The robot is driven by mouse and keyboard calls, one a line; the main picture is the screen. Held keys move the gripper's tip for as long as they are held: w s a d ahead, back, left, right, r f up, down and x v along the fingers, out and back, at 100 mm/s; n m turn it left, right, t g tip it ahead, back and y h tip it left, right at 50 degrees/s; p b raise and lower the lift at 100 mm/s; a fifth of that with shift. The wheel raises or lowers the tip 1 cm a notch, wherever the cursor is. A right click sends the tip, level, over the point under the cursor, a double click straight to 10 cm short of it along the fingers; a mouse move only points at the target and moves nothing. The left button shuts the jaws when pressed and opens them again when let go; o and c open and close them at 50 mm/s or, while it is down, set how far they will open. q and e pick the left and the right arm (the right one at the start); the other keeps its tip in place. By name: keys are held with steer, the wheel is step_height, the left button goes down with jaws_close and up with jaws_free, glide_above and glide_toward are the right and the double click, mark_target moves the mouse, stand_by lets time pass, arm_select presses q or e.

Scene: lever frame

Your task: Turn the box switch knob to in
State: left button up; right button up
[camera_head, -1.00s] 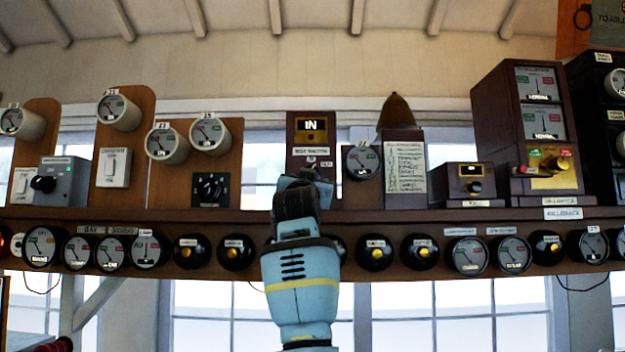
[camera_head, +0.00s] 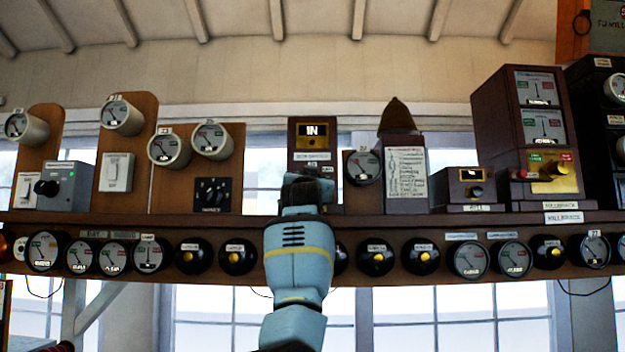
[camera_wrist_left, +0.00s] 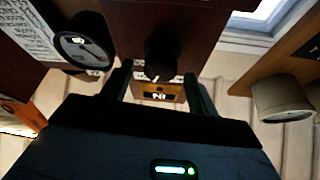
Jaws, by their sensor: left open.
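The dark brown box (camera_head: 299,156) stands on the shelf in the middle of the head view. Its yellow-framed display (camera_head: 313,131) reads IN; in the left wrist view the same display (camera_wrist_left: 158,95) is upside down. A black knob (camera_wrist_left: 163,48) with a pale mark is on the box's front in the left wrist view; my arm hides it in the head view. My left gripper (camera_head: 307,182) is in front of the box's lower part. In the wrist view its open fingers (camera_wrist_left: 158,80) lie on either side of the knob. I cannot tell whether they touch it. My right gripper is not in view.
A round gauge (camera_head: 362,166) stands close to the right of the box and a black dial switch (camera_head: 212,195) to the left. A row of round instruments runs along the shelf front (camera_head: 455,221). A pointed-top box (camera_head: 406,175) stands further right.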

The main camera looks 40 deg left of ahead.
arm_select(q)
steer(key=shift+x, duration=1)
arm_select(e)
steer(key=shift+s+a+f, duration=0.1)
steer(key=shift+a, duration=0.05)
arm_select(q)
steer(key=shift+w, duration=0.1)
steer(key=shift+c, duration=0.5)
